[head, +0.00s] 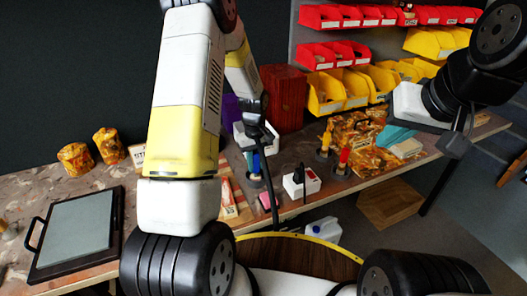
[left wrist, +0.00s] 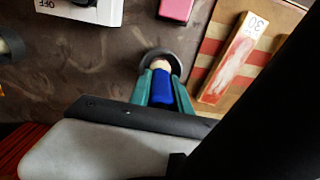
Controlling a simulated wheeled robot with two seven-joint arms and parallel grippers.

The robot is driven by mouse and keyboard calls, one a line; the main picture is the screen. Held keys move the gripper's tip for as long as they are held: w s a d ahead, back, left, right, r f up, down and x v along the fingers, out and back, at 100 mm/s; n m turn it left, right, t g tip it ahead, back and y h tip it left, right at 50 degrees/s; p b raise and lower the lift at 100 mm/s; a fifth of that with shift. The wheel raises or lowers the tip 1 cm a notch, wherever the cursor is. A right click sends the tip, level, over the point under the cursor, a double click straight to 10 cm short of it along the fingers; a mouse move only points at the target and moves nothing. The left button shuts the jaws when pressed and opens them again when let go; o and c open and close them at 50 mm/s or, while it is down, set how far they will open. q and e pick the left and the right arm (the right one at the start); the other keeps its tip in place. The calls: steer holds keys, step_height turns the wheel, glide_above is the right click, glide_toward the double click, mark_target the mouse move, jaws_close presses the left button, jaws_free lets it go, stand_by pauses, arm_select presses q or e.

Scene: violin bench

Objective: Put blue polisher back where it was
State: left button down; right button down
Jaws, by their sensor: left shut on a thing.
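The blue polisher (left wrist: 162,92) is between the teal fingers of my left gripper (left wrist: 163,88), which is shut on it. Its pale end is at a round dark holder (left wrist: 183,60) on the bench; I cannot tell how deep it sits. In the head view the blue polisher (head: 256,162) appears upright at the bench, with my left gripper (head: 255,150) around it from above. A yellow polisher (head: 326,140) and a red polisher (head: 344,156) stand in their own dark holders to the right. My right gripper (head: 453,146) is at the right; its fingers are not clear.
A white switch box (head: 302,182) and a pink block (head: 268,200) are close by. A box marked 30 (left wrist: 234,58) lies beside the holder. A red cabinet (head: 284,98) stands behind. A dark framed panel (head: 76,238) lies at left.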

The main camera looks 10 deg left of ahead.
arm_select(q)
steer(key=shift+f, duration=0.35)
steer(key=shift+f, duration=0.2)
steer(key=c, duration=1.2)
jaws_free()
